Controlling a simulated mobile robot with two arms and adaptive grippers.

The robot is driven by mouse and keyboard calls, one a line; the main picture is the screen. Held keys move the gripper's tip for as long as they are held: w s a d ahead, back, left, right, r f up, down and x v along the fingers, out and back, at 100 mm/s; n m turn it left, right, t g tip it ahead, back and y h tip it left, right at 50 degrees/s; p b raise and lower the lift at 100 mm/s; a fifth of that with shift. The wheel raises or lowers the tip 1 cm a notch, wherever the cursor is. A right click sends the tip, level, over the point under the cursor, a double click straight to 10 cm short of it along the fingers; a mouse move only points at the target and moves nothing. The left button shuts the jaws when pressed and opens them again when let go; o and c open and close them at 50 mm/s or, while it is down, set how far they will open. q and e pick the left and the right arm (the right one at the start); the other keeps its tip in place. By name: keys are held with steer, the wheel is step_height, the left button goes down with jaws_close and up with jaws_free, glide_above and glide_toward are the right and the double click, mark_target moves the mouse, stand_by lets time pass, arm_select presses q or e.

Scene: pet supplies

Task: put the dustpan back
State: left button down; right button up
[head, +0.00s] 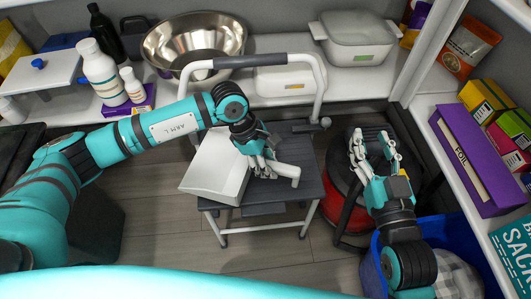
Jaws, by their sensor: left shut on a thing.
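The white dustpan (208,172) has a wide, shallow pan and a thick pale handle (287,176) on its right. My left gripper (263,167) is shut on the dustpan, at its handle. The dustpan is over the grey step stool (282,199), with its pan sticking out past the stool's left edge. I cannot tell whether it touches the stool top. My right gripper (371,152) is open and empty, to the right of the stool, above a round black-topped red container (337,215).
A shelf behind holds a steel bowl (190,42), a lidded white box (356,38) and white bottles (100,72). The right shelf holds a purple foil box (470,165) and other packages. A blue bin (368,270) stands at lower right. The floor (265,250) before the stool is clear.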

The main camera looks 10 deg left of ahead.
arm_select(q)
steer(key=shift+w+a, duration=0.2)
steer(key=shift+w, duration=0.55)
steer(key=w, duration=0.1)
steer(key=w+b, duration=0.1)
steer(key=shift+w+a, duration=0.3)
steer(key=shift+a, duration=0.05)
steer(key=shift+w+a+f, duration=0.1)
steer(key=shift+w+f, duration=0.15)
steer(key=shift+f, duration=0.45)
arm_select(e)
step_height(320, 180, up, 7)
steer(key=s+t+y, duration=0.1)
steer(key=t, duration=0.3)
steer(key=shift+s+a+f+y, duration=0.2)
steer(key=shift+a+y, duration=0.1)
arm_select(q)
steer(key=shift+f, duration=0.1)
steer(key=c, duration=1)
jaws_free()
arm_select(e)
steer(key=shift+r, duration=0.1)
